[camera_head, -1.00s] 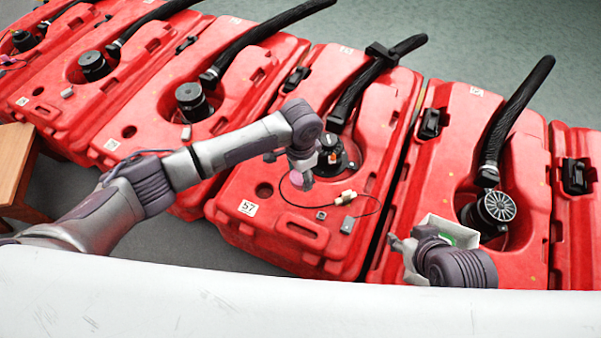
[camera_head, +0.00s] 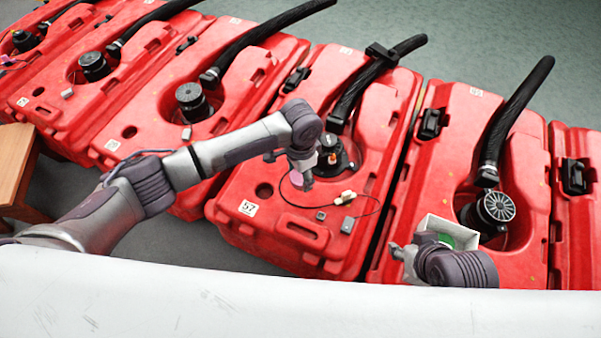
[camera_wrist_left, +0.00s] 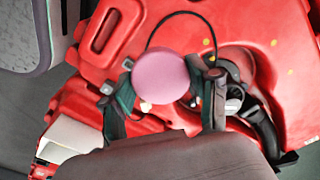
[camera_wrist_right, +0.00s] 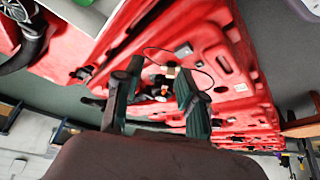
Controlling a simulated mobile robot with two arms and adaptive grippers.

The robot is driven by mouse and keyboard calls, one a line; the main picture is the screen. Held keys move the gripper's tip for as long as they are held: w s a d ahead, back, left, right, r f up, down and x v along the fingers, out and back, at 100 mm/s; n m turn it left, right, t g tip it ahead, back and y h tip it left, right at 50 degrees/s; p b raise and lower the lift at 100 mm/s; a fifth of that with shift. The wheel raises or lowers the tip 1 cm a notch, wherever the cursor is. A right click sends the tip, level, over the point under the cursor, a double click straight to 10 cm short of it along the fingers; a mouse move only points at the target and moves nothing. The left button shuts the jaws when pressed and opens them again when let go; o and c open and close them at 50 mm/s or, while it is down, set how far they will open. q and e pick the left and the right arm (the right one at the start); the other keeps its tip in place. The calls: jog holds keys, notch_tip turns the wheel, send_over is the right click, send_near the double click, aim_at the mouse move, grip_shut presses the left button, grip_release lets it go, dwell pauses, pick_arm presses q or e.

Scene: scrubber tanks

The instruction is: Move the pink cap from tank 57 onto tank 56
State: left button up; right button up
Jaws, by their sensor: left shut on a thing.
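The pink cap (camera_head: 297,177) is between the fingers of my left gripper (camera_head: 301,180), beside the black neck (camera_head: 334,158) on tank 57 (camera_head: 285,225). In the left wrist view the round pink cap (camera_wrist_left: 160,77) shows large between the two fingers, which are shut on it, with the red tank below. Tank 57 carries a white "57" label. The red tank to its left (camera_head: 160,125) has a black cap on its neck; its number is too small to read. My right gripper (camera_head: 403,252) is low in front of the right-hand tank; its fingers (camera_wrist_right: 150,95) are apart and empty.
A white open box (camera_head: 433,222) with something green is beside my right gripper. A thin dark cable with a pale connector (camera_head: 346,196) lies on tank 57. Thick black hoses (camera_head: 365,85) run behind the necks. A wooden piece (camera_head: 17,170) stands at left.

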aim_at(301, 176)
dwell(0.3)
pick_arm(q)
jog(key=shift+r+p, duration=0.4)
jog(key=shift+p, duration=0.1)
jog(key=shift+r+p, duration=1)
jog(key=shift+p, duration=0.2)
jog(key=shift+r, duration=0.1)
jog(key=shift+r+p, duration=0.4)
jog(key=shift+p, duration=0.25)
jog(key=shift+r+p, duration=0.6)
jog(key=shift+p, duration=0.1)
pick_arm(e)
notch_tip(301, 176, down, 10)
jog(key=s+g, duration=0.2)
jog(key=shift+d+f+g, duration=0.2)
jog(key=shift+d+g, duration=0.1)
